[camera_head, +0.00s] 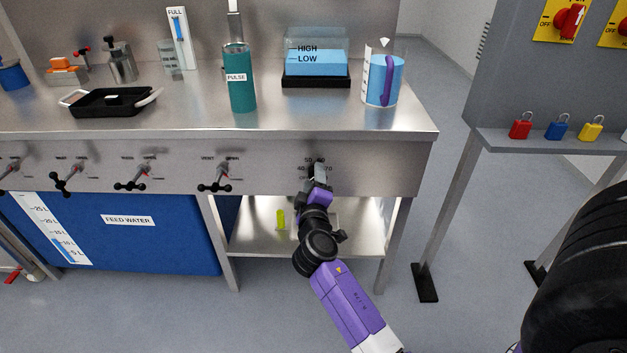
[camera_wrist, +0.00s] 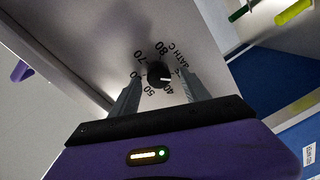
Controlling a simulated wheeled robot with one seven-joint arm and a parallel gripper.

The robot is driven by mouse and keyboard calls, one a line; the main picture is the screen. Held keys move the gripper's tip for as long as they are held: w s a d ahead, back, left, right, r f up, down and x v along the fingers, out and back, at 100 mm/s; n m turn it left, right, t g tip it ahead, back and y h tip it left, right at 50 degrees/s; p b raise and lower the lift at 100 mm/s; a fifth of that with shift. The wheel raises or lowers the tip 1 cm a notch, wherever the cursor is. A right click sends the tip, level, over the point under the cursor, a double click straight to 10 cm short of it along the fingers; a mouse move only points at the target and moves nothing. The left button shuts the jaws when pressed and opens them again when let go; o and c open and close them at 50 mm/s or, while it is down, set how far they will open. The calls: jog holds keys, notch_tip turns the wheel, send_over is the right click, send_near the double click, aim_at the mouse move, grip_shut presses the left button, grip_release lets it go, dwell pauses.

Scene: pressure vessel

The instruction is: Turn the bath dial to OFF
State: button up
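The bath dial (camera_wrist: 158,75) is a small round black knob with a white pointer mark on the bench's front panel. In the wrist view a ring of numbers from 40 to 80 and the words BATH C surround it. The pointer faces picture right, just beside the 40. An OFF mark cannot be made out; my finger covers part of the ring on that side. My gripper (camera_wrist: 157,73) is open, with one finger on each side of the knob and a visible gap to it. In the head view my gripper (camera_head: 318,173) hides the knob.
Several black valve handles, one being the nearest handle (camera_head: 215,178), line the panel to the left. Above stands the bath (camera_head: 316,65) marked HIGH and LOW, beside a purple-handled jug (camera_head: 383,80). A lower shelf (camera_head: 260,240) lies below.

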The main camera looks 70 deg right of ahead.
jog(key=v, duration=0.7)
jog(key=shift+s+a, duration=0.15)
jog(key=shift+a, duration=0.2)
dwell(0.4)
